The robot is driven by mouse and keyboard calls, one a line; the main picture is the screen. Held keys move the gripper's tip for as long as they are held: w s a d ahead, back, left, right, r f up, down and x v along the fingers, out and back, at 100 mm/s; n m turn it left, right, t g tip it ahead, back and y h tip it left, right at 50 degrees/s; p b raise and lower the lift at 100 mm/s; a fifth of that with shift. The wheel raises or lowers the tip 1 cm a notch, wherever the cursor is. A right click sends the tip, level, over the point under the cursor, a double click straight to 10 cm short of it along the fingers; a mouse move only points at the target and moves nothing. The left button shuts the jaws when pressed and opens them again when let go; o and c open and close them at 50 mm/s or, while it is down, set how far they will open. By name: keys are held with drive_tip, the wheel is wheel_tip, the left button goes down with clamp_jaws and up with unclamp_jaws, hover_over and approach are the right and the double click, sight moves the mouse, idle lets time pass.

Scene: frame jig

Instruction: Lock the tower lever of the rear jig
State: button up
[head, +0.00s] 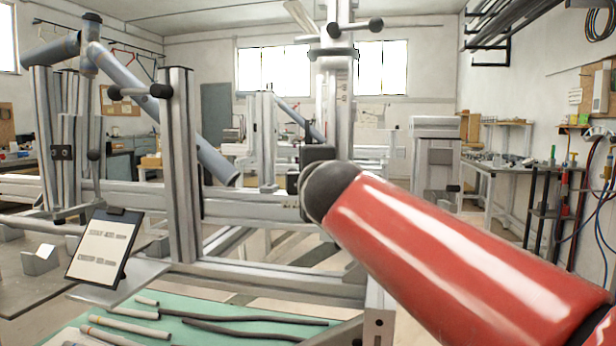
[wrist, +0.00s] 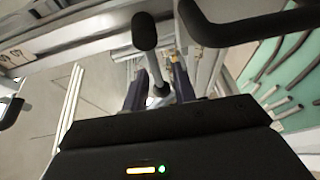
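In the head view a tall metal tower (head: 340,100) stands near the middle, with a black-knobbed lever (head: 352,27) across its top. A nearer post (head: 183,170) at left carries a similar black-ended lever (head: 140,91). I cannot tell which of these belongs to the rear jig. In the wrist view my gripper (wrist: 160,88) has its two dark fingers apart. A thin rod with a black knob (wrist: 144,30) shows between and beyond them; whether the fingers touch it I cannot tell. A black angled bar (wrist: 250,25) crosses the upper right. The gripper is not discernible in the head view.
My red arm link fills the lower right of the head view and hides part of the jig. A clipboard (head: 103,246) stands at the lower left. A green mat (head: 225,312) with several tubes lies in front. Grey-blue tubes (head: 130,75) rise at left.

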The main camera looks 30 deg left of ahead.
drive_tip(key=shift+r, duration=0.1)
drive_tip(key=v, duration=0.7)
drive_tip(key=shift+s+d+b, duration=0.25)
drive_tip(key=shift+s+b, duration=0.05)
drive_tip(key=shift+s, duration=0.05)
drive_tip(key=w+d+f+m+g+h, duration=0.1)
drive_tip(key=d+f+m+h, duration=0.55)
drive_tip(key=d, duration=0.65)
drive_tip(key=d+f+m+g+h, duration=0.1)
drive_tip(key=d+f+m+h, duration=0.2)
drive_tip(key=d+f+m, duration=0.65)
drive_tip(key=s+d+f+m+g, duration=0.2)
drive_tip(key=s+d+f+m, duration=0.1)
drive_tip(key=s+d+f, duration=0.2)
drive_tip(key=s+d+f+m+g+h, duration=0.1)
drive_tip(key=s+d+f+m+g, duration=0.1)
drive_tip(key=s+d+f, duration=0.3)
drive_tip(key=s+d+f+m+g, duration=0.1)
drive_tip(key=s+d+f+m, duration=0.3)
drive_tip(key=d+f, duration=0.4)
drive_tip(key=shift+s+f+m+g, duration=0.2)
drive_tip(key=shift+s+f, duration=0.05)
drive_tip(key=shift+f, duration=0.2)
drive_tip(key=shift+s+f+m+g, duration=0.2)
drive_tip(key=shift+s+f, duration=0.1)
drive_tip(key=shift+f, duration=0.2)
